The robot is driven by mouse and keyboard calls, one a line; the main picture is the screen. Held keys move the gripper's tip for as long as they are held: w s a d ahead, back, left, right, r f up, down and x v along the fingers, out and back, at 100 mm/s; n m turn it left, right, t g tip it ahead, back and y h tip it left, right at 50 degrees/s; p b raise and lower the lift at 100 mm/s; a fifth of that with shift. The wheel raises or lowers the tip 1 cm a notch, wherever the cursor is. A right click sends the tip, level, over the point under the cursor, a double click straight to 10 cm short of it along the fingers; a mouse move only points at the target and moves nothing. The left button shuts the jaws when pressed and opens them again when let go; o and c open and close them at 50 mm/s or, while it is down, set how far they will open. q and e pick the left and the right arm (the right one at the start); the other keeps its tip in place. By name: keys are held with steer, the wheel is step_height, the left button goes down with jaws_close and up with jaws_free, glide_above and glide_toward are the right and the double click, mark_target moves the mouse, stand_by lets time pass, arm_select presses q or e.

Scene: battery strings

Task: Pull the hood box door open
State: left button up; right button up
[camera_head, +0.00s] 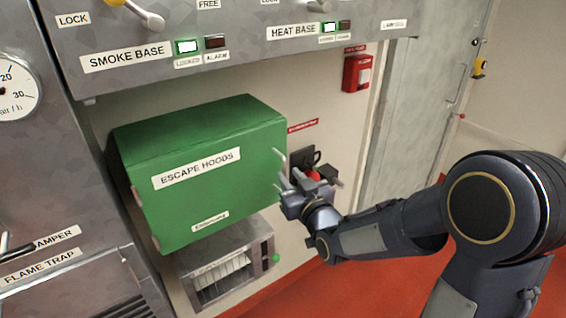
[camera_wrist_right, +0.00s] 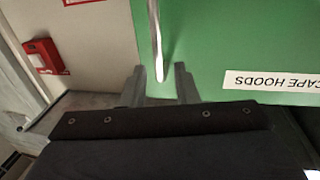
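The green hood box (camera_head: 210,160), labelled ESCAPE HOODS, hangs on the wall in the head view. Its green front also fills the upper right of the right wrist view (camera_wrist_right: 240,40), where the label is upside down. A thin pale metal bar, seemingly the door handle (camera_wrist_right: 156,40), stands by the box's side edge. My right gripper (camera_head: 308,178) is at the right edge of the box. In the wrist view its two fingers (camera_wrist_right: 159,85) are apart, with the bar's end between them. I cannot tell whether they touch it. My left gripper is not in view.
A grey panel with SMOKE BASE and HEAT BASE labels (camera_head: 230,50) overhangs the box. A grey slotted unit (camera_head: 225,270) sits below it. A red alarm box (camera_head: 356,72) is on the wall to the right, beside a grey door (camera_head: 425,100). Red floor is open below.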

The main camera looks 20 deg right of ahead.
mark_target(285, 170)
steer(key=shift+w+a+p, duration=0.15)
steer(key=shift+w+p, duration=0.1)
steer(key=shift+w, duration=0.95)
steer(key=shift+w+a+p, duration=0.1)
steer(key=shift+w+p, duration=0.1)
steer(key=shift+w, duration=0.95)
steer(key=shift+c, duration=0.5)
jaws_close()
steer(key=shift+f, duration=0.1)
